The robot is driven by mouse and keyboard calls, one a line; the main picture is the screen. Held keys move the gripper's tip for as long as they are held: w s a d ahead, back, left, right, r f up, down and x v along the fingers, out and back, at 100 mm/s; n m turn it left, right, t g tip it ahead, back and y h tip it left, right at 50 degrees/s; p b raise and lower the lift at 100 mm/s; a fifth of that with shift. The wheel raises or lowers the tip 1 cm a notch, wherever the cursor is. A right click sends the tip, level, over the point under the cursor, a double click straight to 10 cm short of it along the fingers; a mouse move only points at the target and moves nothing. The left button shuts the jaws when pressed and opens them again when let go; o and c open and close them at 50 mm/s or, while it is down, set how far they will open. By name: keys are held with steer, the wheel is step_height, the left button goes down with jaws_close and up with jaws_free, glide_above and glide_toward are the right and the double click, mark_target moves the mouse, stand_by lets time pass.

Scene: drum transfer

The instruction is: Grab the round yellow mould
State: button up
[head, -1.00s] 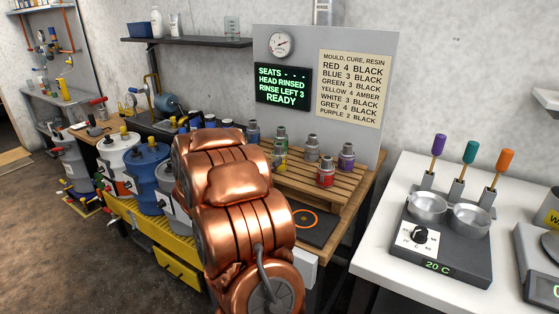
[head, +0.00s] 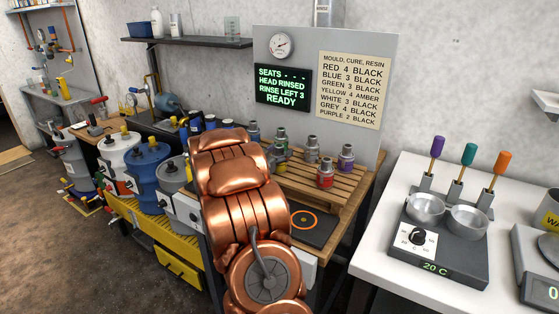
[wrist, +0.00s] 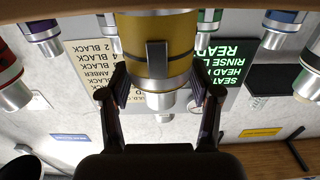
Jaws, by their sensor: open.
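The round yellow mould (wrist: 158,45) is large at the top middle of the wrist view, which is upside down. It has a yellow body with a dark upright strip and a metal neck. My gripper (wrist: 160,92) is open, with one finger on each side of the mould near its neck. I cannot tell whether the fingers touch it. In the head view, my copper arm hides the gripper and most of the yellow mould; only a small yellow part (head: 283,169) shows at the arm's edge.
Red (head: 325,175), grey (head: 312,149), purple (head: 345,157) and green (head: 281,143) moulds stand around on the slatted wooden rack (head: 310,190). A board with a green display (head: 283,88) rises behind. A dark pad with an orange ring (head: 318,235) lies in front.

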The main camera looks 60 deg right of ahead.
steer(key=shift+c, duration=0.2)
steer(key=c, duration=1.1)
steer(key=shift+r, duration=0.15)
